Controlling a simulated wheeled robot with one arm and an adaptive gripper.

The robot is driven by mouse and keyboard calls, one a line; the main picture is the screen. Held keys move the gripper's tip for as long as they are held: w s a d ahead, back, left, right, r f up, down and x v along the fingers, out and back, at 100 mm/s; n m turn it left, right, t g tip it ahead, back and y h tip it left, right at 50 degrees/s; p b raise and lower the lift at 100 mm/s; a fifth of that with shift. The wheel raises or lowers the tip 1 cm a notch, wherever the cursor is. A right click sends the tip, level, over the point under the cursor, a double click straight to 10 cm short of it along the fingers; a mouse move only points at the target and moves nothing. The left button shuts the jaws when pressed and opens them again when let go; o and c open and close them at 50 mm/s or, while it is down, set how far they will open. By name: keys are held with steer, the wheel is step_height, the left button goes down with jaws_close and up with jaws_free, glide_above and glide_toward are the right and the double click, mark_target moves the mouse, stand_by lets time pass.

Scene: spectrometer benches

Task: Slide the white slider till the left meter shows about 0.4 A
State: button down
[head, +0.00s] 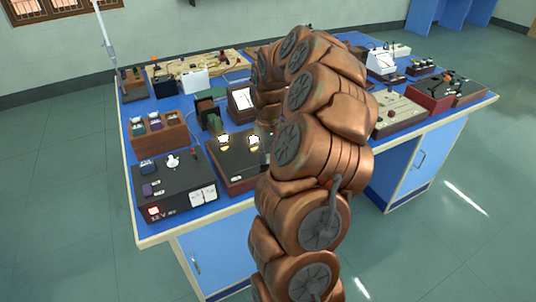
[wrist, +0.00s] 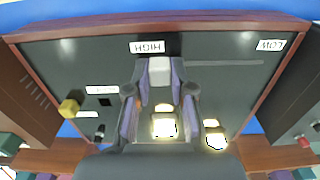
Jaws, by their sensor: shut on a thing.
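The white slider (wrist: 159,70) stands on a dark panel (wrist: 215,85) in the wrist view, just below the HIGH label. Its slot runs to the right toward the LOW label, so the slider is at the HIGH end. My gripper (wrist: 158,78) is shut on the slider, one finger on each side. In the head view my arm hides the gripper and slider. Two small white meter-like faces show on the front of the black 12 V box, a left one (head: 196,197) and a right one; their readings are too small to tell.
Two bright lamps (wrist: 165,125) glow on the panel close to my fingers. A yellow knob (wrist: 70,106) stands left of them. The black box (head: 165,190) stands left of the panel; other apparatus crowds the blue bench (head: 160,227).

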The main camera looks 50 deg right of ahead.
steer(key=shift+f+b, duration=0.15)
steer(key=shift+b, duration=0.35)
steer(key=shift+w+a, duration=0.1)
steer(key=shift+a, duration=0.1)
steer(key=c, duration=1)
jaws_free()
steer(key=shift+r, duration=0.2)
step_height(320, 180, up, 12)
